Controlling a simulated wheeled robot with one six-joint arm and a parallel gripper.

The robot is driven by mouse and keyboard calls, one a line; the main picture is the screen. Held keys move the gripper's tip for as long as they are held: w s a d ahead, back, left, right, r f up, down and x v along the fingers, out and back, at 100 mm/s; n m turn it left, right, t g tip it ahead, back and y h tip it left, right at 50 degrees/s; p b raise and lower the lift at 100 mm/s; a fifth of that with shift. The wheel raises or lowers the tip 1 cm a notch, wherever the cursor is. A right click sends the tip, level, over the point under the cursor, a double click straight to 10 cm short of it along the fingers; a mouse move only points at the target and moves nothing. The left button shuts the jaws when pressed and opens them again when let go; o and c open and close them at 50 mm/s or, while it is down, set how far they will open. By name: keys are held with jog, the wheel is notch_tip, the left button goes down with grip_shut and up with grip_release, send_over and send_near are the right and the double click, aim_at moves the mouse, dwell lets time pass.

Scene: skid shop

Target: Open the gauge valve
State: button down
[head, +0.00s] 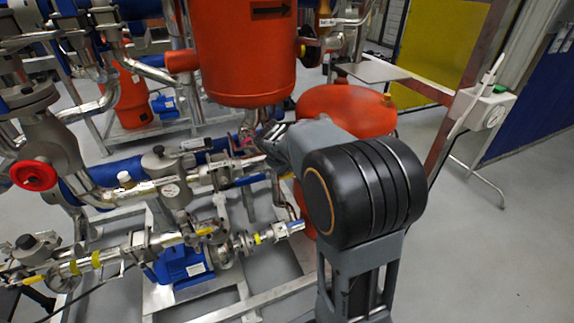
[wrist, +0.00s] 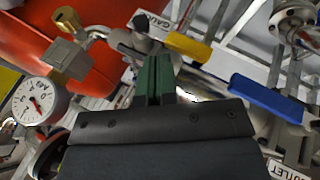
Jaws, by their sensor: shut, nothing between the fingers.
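In the wrist view, a label reading "GAUG…" (wrist: 184,14) stands at the top, partly cut off. A yellow lever handle (wrist: 188,47) lies just below it, slanting down to the right. My gripper (wrist: 154,62) shows its green fingers shut and empty, with the tips just left of the yellow handle's left end. I cannot tell whether they touch it. A round dial gauge (wrist: 38,101) sits at the left, near a brass fitting (wrist: 68,28) on a grey block.
A blue lever handle (wrist: 265,97) lies to the right of my gripper, above an "OUTLET" label (wrist: 287,171). In the head view, a red vessel (head: 243,50) hangs above the pipework, and a lower red tank (head: 345,108) stands behind my arm. Open grey floor lies at the right.

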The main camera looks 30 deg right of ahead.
dwell(0.3)
notch_tip(320, 180, up, 5)
jog(key=p, duration=0.4)
jog(key=shift+r, duration=0.1)
jog(key=b, duration=0.2)
send_near(290, 174)
jog(key=a+r, duration=0.4)
jog(key=shift+w+r, duration=0.1)
jog(key=shift+w, duration=0.05)
jog(key=s+a+r+m+y+p, duration=0.1)
jog(key=s+p, duration=0.3)
jog(key=s, duration=0.4)
jog(key=s+a+r+m+y+p, duration=0.1)
jog(key=s+a+y+p, duration=0.2)
jog(key=s, duration=0.6)
jog(key=shift+a+m+g+y+p, duration=0.15)
jog(key=shift+m+g+y+p, duration=0.15)
jog(key=shift+y+p, duration=0.35)
